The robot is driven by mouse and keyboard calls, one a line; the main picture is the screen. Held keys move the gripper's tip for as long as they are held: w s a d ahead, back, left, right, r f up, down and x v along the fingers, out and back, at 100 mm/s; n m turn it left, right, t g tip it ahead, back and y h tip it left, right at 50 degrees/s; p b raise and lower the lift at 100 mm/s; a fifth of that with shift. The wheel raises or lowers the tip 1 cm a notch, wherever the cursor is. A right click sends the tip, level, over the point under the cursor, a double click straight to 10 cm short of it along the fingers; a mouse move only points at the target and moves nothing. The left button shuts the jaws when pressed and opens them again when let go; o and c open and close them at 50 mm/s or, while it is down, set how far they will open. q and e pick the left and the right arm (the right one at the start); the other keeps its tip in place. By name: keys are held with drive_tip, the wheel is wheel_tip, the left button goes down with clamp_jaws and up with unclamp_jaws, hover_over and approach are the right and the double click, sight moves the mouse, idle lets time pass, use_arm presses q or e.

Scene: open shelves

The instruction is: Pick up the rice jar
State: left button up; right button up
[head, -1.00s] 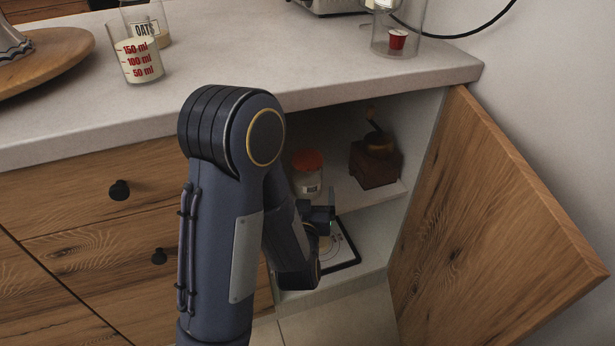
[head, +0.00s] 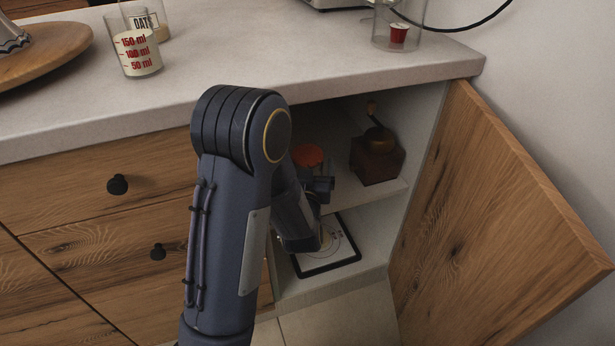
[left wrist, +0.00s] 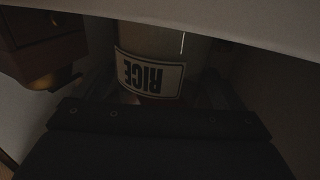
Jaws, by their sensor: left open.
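The rice jar (head: 308,156) stands on the upper shelf inside the open cabinet. Its orange-red lid shows in the head view, while most of its body is hidden behind my left arm. In the left wrist view the jar's RICE label (left wrist: 150,74) appears upside down, close in front of my left gripper (left wrist: 155,95). The gripper is open, with its dim fingers to either side of the jar. It is too dark to tell whether they touch it. My right gripper is in neither view.
A coffee grinder (head: 377,157) stands right of the jar on the same shelf. A dark-framed tablet or scale (head: 340,256) lies on the shelf below. The cabinet door (head: 490,210) hangs open at right. The countertop (head: 250,55) overhangs the shelf.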

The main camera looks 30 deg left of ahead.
sight(307, 156)
use_arm(q)
drive_tip(key=shift+c, duration=0.4)
drive_tip(key=c, duration=1.4)
drive_tip(key=shift+o, duration=0.2)
drive_tip(key=shift+r, duration=0.15)
wheel_tip(307, 156, up, 3)
drive_tip(key=shift+r+p, duration=0.1)
drive_tip(key=shift+p, duration=1.05)
drive_tip(key=shift+s+d+r, duration=0.15)
drive_tip(key=shift+s, duration=0.05)
drive_tip(key=b+v, duration=0.9)
drive_tip(key=v, duration=0.8)
drive_tip(key=shift+s+b, duration=0.3)
drive_tip(key=shift+s, duration=0.1)
